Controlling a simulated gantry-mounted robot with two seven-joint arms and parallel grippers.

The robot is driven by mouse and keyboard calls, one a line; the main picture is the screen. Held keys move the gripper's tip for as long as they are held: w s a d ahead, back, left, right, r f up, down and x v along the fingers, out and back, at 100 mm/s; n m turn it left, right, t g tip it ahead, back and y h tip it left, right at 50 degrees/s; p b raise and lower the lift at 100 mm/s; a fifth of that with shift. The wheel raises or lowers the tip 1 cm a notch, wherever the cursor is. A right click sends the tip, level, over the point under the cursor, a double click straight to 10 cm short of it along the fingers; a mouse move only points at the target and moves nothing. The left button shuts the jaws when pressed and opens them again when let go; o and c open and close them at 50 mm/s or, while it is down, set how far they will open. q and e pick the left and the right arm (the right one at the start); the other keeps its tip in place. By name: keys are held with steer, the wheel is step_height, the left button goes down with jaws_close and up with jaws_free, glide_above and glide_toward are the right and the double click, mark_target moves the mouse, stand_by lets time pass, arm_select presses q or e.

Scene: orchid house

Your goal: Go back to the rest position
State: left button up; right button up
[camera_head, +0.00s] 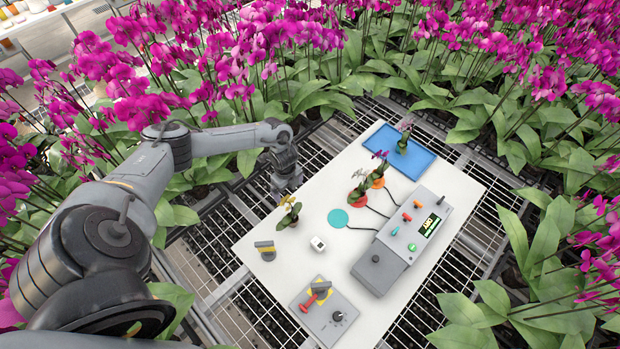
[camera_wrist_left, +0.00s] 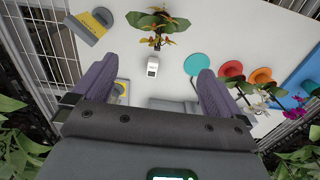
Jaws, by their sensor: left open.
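My left gripper (camera_head: 286,186) hangs at the left edge of the white table (camera_head: 275,255), beyond the yellow-flowered orchid (camera_head: 290,214). In the wrist view its jaws (camera_wrist_left: 157,66) are wide apart, with nothing between them. The yellow-flowered orchid (camera_wrist_left: 157,24) shows past the fingertips, apart from them. My left arm reaches in from the left of the head view, bent at its joints. My right gripper is in neither view.
Two potted orchids (camera_head: 360,188) stand on coloured discs beside a teal disc (camera_head: 337,219). A blue tray (camera_head: 378,147) holds another orchid. A grey control box (camera_head: 400,243), white cube (camera_head: 317,244) and tool plate (camera_head: 324,318) occupy the table. Dense magenta orchids surround it.

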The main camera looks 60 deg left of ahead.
arm_select(q)
steer(key=s+d+f+g+h, duration=0.2)
steer(key=s+d+f, duration=0.7)
steer(key=s+d, duration=0.3)
steer(key=s+d+t+h, duration=0.1)
steer(key=s+d+h, duration=0.1)
steer(key=d, duration=1)
steer(key=s+d+t+h, duration=0.1)
steer(key=s+d+h, duration=0.15)
steer(key=d, duration=0.95)
steer(key=w+d+r+n+t, duration=0.3)
steer(key=d+r+n, duration=0.1)
steer(key=d+r, duration=0.4)
steer(key=w+a+r+n+y, duration=0.1)
steer(key=a+r+n+y, duration=0.5)
steer(key=a+r+n, duration=0.4)
steer(key=a+r, duration=0.5)
steer(key=r, duration=0.2)
steer(key=shift+w+a+t, duration=0.35)
steer(key=shift+t, duration=0.05)
steer(key=shift+s+f, duration=0.1)
steer(key=shift+s, duration=0.1)
steer(key=shift+c, duration=0.2)
steer(key=c, duration=1.4)
